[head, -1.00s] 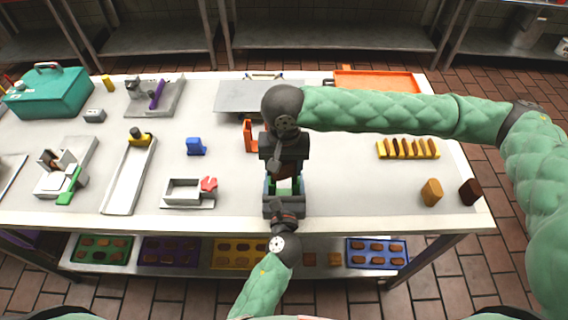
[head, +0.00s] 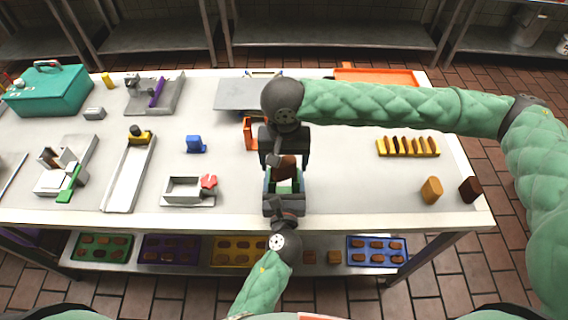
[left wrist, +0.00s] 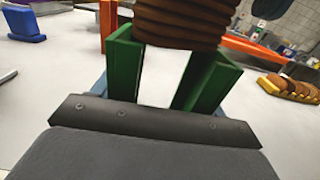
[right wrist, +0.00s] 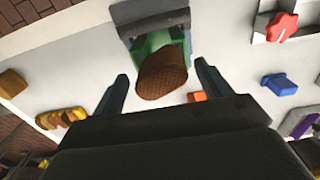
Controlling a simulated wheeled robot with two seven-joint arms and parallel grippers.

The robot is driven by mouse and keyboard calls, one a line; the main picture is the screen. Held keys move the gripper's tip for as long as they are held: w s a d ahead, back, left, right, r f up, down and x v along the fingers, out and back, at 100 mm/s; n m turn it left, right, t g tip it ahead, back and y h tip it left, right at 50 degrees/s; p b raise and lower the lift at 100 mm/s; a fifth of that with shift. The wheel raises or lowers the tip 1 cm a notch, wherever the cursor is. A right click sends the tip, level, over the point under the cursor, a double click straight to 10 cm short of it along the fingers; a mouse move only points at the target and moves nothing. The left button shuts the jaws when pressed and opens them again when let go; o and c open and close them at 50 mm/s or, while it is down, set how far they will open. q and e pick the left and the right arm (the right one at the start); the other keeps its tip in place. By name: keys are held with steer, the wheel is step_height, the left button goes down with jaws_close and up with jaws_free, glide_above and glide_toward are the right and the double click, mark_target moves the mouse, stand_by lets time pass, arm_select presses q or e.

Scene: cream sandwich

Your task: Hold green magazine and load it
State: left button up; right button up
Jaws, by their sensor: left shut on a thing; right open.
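The green magazine (head: 286,187) stands near the table's front edge, its two green walls (left wrist: 123,62) showing in the left wrist view. My left gripper (head: 284,207) is shut on it from the front. A brown ridged stack of cookies (left wrist: 185,22) is at the magazine's top, between its walls. The stack also shows as a round brown top in the right wrist view (right wrist: 163,76). My right gripper (right wrist: 161,70) is open above the magazine, one finger on each side of the stack, apart from it. The lower end of the stack is partly hidden.
A yellow rack of cookies (head: 408,147) stands at right, with a tan block (head: 431,190) and a dark brown block (head: 470,190). A grey holder with a red knob (head: 188,191) and a blue piece (head: 195,145) are at left. An orange piece (head: 249,134) stands close behind.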

mark_target(284, 162)
step_height(284, 162, up, 12)
steer(key=shift+f, duration=0.25)
steer(key=shift+o, duration=0.2)
steer(key=shift+o, duration=0.7)
steer(key=shift+f, duration=0.1)
step_height(284, 162, down, 13)
steer(key=n, duration=0.4)
steer(key=shift+n, duration=0.3)
steer(key=c, duration=1.2)
